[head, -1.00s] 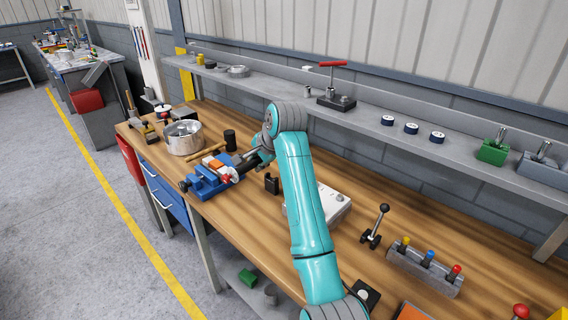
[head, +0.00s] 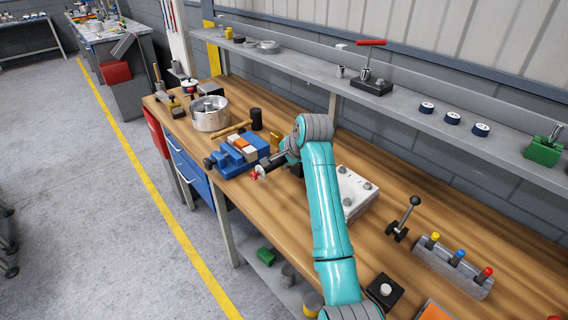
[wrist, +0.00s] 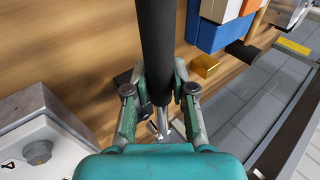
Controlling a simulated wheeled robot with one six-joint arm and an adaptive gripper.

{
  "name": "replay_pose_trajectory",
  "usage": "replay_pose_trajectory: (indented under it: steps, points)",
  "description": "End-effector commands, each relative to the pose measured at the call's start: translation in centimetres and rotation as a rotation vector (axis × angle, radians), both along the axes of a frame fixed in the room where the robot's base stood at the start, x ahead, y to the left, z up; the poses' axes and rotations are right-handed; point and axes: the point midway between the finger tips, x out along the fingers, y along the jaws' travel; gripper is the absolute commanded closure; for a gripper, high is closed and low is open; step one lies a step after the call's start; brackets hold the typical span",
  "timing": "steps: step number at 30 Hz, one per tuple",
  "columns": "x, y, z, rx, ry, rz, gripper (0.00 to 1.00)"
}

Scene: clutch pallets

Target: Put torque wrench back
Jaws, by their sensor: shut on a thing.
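A long tool with a black grip (wrist: 155,45), which looks like the torque wrench, runs from the top of the wrist view down between my fingers. A bright metal part shows below the grip, and its far end is out of frame. My gripper (wrist: 159,91) is shut on it. In the head view my gripper (head: 274,163) is over the bench, just right of the blue vise (head: 232,163). A small red and white end (head: 258,173) shows by the gripper, close to the vise; whether it belongs to the tool is unclear. The vise holds an orange and white piece (head: 241,143).
A metal pot (head: 210,115) and a mallet (head: 256,118) stand behind the vise. A grey-white box (head: 352,193) lies right of my arm. The shelf (head: 310,70) runs along the wall. A lever (head: 404,220) and a block with coloured knobs (head: 450,266) are farther right.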

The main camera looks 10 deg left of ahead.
Motion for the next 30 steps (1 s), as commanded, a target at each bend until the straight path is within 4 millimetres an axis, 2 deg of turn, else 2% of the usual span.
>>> replay_pose_trajectory:
  steps: [4,29,30]
  points:
    - [0.1,0.0,-1.1,0.001,-0.005,0.001,1.0]
    - [0.1,0.0,-2.3,0.001,-0.005,0.001,1.0]
    - [0.0,0.0,-2.5,0.0,-0.001,0.001,0.73]
